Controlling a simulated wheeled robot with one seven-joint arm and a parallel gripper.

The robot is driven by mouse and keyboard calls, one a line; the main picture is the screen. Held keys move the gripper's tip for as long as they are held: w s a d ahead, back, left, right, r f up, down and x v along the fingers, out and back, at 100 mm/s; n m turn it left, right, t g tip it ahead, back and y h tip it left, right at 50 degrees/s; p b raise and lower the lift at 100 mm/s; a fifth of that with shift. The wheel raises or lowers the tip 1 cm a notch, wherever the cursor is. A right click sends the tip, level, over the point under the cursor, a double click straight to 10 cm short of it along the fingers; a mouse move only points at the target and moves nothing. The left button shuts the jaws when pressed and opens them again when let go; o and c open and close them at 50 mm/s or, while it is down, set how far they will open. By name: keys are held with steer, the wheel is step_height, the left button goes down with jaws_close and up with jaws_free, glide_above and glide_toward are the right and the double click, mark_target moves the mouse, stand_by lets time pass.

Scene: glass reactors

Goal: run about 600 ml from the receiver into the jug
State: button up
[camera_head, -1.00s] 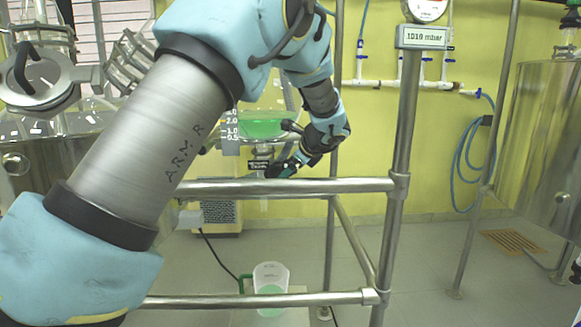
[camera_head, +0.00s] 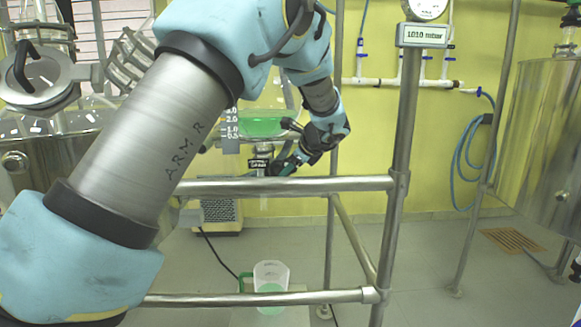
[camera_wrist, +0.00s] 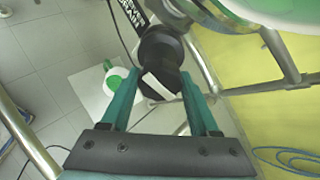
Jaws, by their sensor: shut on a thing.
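The receiver (camera_head: 262,124) is a clear glass vessel with green liquid and a volume scale at its left, behind the rail. My gripper (camera_head: 290,163) is at the outlet valve below it. In the wrist view my gripper (camera_wrist: 155,82) has its teal fingers either side of the dark valve handle (camera_wrist: 158,52), which bears a white stripe, and is shut on it. Any stream is too small to tell.
Steel rails (camera_head: 290,185) of a frame cross in front of the valve and jug, with an upright post (camera_head: 400,150) at the right. A gauge display (camera_head: 424,34) reads 1010 mbar. A steel vessel (camera_head: 535,140) stands at right.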

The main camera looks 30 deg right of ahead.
steer(key=shift+f+b, duration=0.2)
steer(key=shift+b, duration=0.4)
steer(key=shift+f+n+b, duration=0.15)
steer(key=shift+n+b, duration=0.55)
steer(key=shift+b, duration=0.35)
steer(key=n+b, duration=0.3)
steer(key=b, duration=0.3)
steer(key=shift+f+t+h, duration=0.15)
steer(key=shift+t+h, duration=0.15)
steer(key=shift+h, duration=0.1)
steer(key=n+b, duration=0.3)
steer(key=b, duration=0.3)
steer(key=shift+n+t, duration=0.3)
steer(key=shift+t, duration=0.1)
steer(key=shift+r+n+b, duration=0.35)
steer(key=shift+n+b, duration=0.35)
steer(key=shift+b, duration=0.55)
steer(key=shift+r, duration=0.1)
steer(key=o, duration=1.4)
steer(key=shift+c, duration=0.2)
